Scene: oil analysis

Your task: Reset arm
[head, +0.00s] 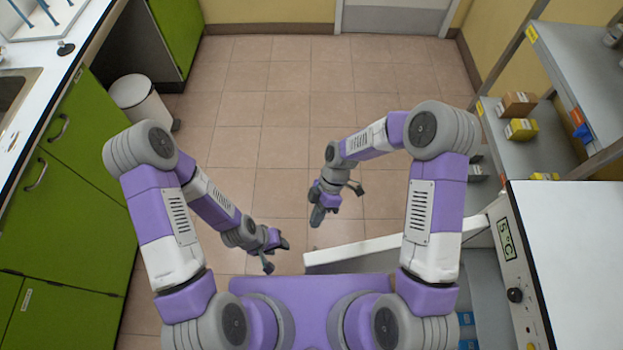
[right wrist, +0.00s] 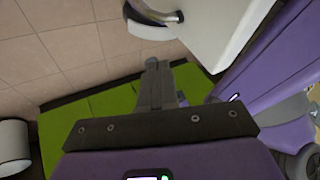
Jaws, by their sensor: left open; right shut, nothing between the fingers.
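My left gripper (head: 276,254) is low in the middle of the head view, in front of my base, with its fingers apart and empty. My right gripper (head: 318,216) hangs above the tiled floor near the centre of the head view and points down. In the right wrist view my right gripper (right wrist: 154,70) shows its fingers together with nothing between them. Both arms are bent at the elbow and neither gripper touches any object.
Green cabinets (head: 70,225) with a sink counter stand at the left, beside a white bin (head: 138,98). Shelves (head: 545,150) with small boxes and a white machine (head: 575,250) with a display stand at the right. An open white door (head: 375,250) juts in near my right arm. The tiled floor (head: 265,110) ahead is clear.

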